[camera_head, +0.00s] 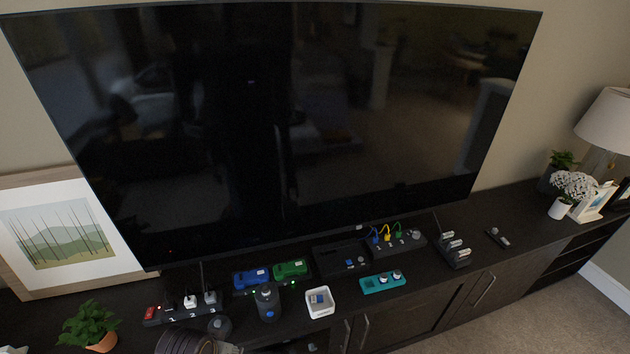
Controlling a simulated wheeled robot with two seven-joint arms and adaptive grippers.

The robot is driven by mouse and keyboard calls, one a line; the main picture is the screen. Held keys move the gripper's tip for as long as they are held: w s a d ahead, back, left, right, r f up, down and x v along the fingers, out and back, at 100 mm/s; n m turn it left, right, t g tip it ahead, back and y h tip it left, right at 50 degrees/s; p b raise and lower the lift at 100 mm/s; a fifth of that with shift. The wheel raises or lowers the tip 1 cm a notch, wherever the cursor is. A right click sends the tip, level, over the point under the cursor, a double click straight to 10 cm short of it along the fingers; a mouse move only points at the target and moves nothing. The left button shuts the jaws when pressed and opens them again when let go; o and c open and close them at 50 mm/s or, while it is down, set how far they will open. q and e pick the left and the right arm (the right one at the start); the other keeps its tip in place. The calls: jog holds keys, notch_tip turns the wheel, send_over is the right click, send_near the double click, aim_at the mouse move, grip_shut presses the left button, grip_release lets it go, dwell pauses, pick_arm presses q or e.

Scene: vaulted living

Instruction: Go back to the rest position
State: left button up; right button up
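The cabinet stands below a large black television (270,130) and carries several small devices. A power strip (180,311) with a red switch and white plugs lies at the left. A blue box (251,279) and a green box (290,269) sit side by side near the middle. A white open tray (320,302) with a small blue item inside is in front of them. A teal block (383,282) with two knobs lies to its right.
A dark upright cylinder (268,303) stands near the front edge. A black panel with coloured cables (398,243) and a rack of pale cylinders (453,250) are further right. A potted plant (88,325), framed picture (62,235) and lamp (608,120) flank the television.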

pick_arm(q)
jog(key=s+f+g, duration=0.1)
jog(key=s+f, duration=0.1)
jog(key=f, duration=1.4)
jog(key=s+f, duration=0.3)
jog(key=f, duration=1.2)
jog(key=s+a+f, duration=0.2)
jog(key=s+f, duration=0.7)
jog(key=s, duration=0.1)
jog(key=s+a+f+g, duration=0.1)
jog(key=s+a+f, duration=0.1)
jog(key=s+f, duration=0.7)
jog(key=shift+s, duration=0.95)
jog(key=shift+a, duration=0.1)
